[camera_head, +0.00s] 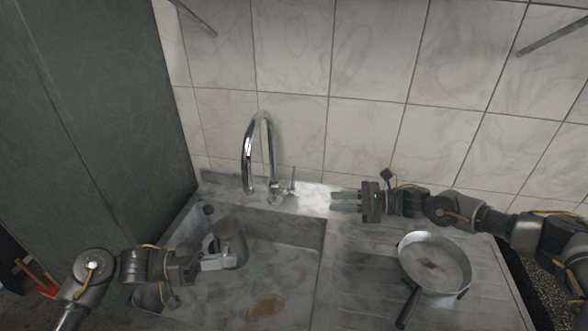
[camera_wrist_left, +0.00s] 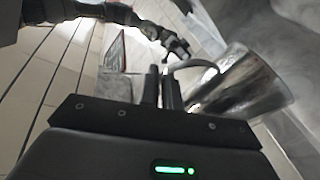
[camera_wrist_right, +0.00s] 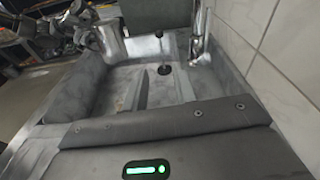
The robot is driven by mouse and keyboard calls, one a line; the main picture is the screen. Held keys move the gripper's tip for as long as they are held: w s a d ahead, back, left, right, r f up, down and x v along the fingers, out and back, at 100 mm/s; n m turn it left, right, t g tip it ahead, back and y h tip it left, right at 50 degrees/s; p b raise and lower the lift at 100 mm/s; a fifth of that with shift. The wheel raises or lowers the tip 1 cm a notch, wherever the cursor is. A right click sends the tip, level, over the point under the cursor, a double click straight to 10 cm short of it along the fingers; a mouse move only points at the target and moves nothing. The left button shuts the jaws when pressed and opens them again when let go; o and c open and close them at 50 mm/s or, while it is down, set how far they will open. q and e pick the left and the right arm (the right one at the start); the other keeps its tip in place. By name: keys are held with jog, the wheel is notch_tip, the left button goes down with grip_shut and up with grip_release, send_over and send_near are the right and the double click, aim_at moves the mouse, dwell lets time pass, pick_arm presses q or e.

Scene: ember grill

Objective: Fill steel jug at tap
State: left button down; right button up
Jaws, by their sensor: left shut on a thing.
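The steel jug (camera_head: 231,240) is tilted in the sink (camera_head: 285,270), below and left of the curved chrome tap (camera_head: 248,150). My left gripper (camera_head: 226,262) is shut on the jug's handle; the jug body (camera_wrist_left: 245,85) shows to the right of the fingers in the left wrist view. The inside of the jug is not clear. The tap's lever (camera_head: 292,180) stands at the right of its base. My right gripper (camera_head: 334,202) is open and empty, its fingers pointing left towards the lever, apart from it. No water stream is visible.
A frying pan (camera_head: 435,262) sits on the drainboard (camera_head: 350,280) right of the sink, its handle towards the front. A tiled wall (camera_head: 365,130) stands close behind the tap. A dark green panel (camera_head: 95,120) bounds the left side.

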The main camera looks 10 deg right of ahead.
jog(key=w+r+m+t, duration=0.2)
jog(key=w+m+t, duration=0.2)
jog(key=w, duration=0.3)
send_over(294, 188)
jog(key=shift+w+r, duration=0.1)
jog(key=shift+w, duration=0.1)
jog(key=shift+d, duration=0.1)
grip_shut()
